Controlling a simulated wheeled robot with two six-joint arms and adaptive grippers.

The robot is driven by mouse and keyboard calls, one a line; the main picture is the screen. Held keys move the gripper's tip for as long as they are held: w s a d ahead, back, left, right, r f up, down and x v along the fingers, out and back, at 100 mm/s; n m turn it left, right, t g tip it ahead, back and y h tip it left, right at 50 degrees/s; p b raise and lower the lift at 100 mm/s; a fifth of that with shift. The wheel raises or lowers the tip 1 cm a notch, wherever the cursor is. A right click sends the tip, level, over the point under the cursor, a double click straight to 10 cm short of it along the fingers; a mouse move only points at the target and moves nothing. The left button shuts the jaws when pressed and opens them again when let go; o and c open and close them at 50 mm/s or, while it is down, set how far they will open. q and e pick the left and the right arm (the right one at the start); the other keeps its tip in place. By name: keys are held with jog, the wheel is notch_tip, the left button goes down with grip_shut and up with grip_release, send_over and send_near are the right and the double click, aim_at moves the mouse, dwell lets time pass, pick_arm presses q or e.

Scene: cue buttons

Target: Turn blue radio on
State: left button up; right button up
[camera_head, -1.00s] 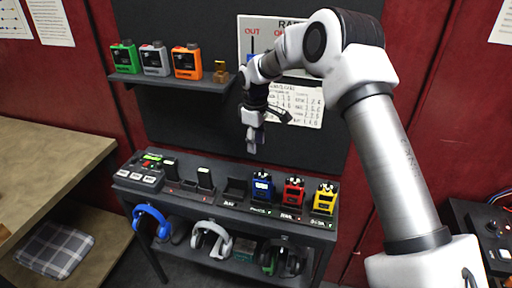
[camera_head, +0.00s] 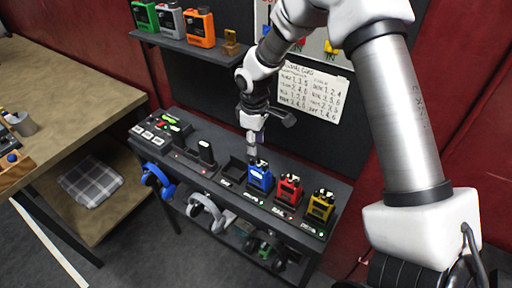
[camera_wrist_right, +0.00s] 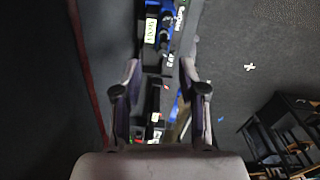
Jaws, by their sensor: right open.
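The blue radio (camera_head: 260,175) stands upright in a charging slot on the dark shelf, left of the red radio (camera_head: 288,190) and the yellow radio (camera_head: 320,205). My right gripper (camera_head: 252,150) points down just above and slightly left of the blue radio's top. In the right wrist view my right gripper (camera_wrist_right: 160,100) is open, its two fingers apart with nothing gripped between them. The blue radio (camera_wrist_right: 157,28) shows there beyond the fingertips. I cannot tell whether a finger touches it. My left gripper is not in view.
A dark shelf unit (camera_head: 228,193) carries a control box (camera_head: 163,130) and an empty slot left of the blue radio. Green, grey and orange radios (camera_head: 200,27) stand on the upper shelf. A wooden table (camera_head: 60,90) is at left.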

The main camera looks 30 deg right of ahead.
aim_at(252, 159)
jog(key=shift+w+a+r, duration=0.1)
jog(key=shift+w+r, duration=0.05)
jog(key=shift+r, duration=0.1)
jog(key=f, duration=0.1)
jog(key=a+f+p, duration=0.1)
jog(key=f+p, duration=0.1)
jog(key=shift+w+a+f, duration=0.2)
jog(key=shift+w+f, duration=0.1)
jog(key=shift+f, duration=0.1)
jog(key=f, duration=0.3)
jog(key=shift+d+p, duration=0.4)
jog(key=shift+s+d+f, duration=0.1)
jog(key=shift+d+f, duration=0.15)
jog(key=shift+f, duration=0.15)
jog(key=shift+a, duration=0.15)
jog(key=shift+a+r, duration=0.1)
jog(key=shift+a, duration=0.05)
jog(key=shift+c, duration=1)
jog(key=shift+a, duration=0.1)
jog(key=c, duration=0.5)
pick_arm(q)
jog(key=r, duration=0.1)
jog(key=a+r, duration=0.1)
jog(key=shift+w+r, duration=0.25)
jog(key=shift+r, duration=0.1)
pick_arm(e)
grip_shut()
